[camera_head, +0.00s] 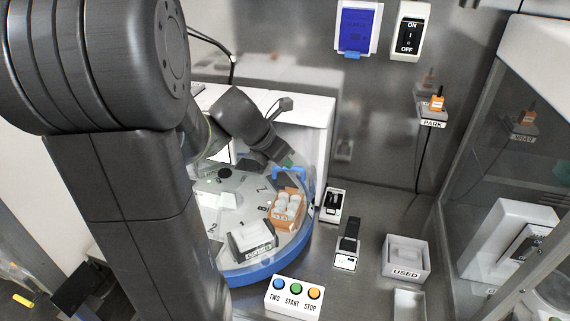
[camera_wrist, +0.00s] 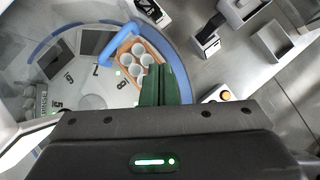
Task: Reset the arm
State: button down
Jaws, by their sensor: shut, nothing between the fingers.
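My arm reaches from the upper left of the head view over a round turntable with a blue rim (camera_head: 240,276). My gripper (camera_head: 287,162) is over the far right part of the turntable, near a blue handle (camera_head: 291,171). In the wrist view, the green fingers of my gripper (camera_wrist: 160,86) are together with nothing held between them. They appear beside an orange-brown rack (camera_wrist: 122,47) of white round caps or vials. I cannot tell the height of the fingers above the turntable.
A panel with blue, green and orange buttons (camera_head: 294,295) stands in front of the turntable. A box marked USED (camera_head: 405,258) and a small black-and-white device (camera_head: 347,245) stand to its right. A glass-fronted cabinet (camera_head: 500,170) is at the right.

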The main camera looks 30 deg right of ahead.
jog(key=shift+s+a+r, duration=0.1)
jog(key=shift+s+r, duration=0.1)
jog(key=shift+r, duration=0.05)
jog(key=shift+f, duration=0.1)
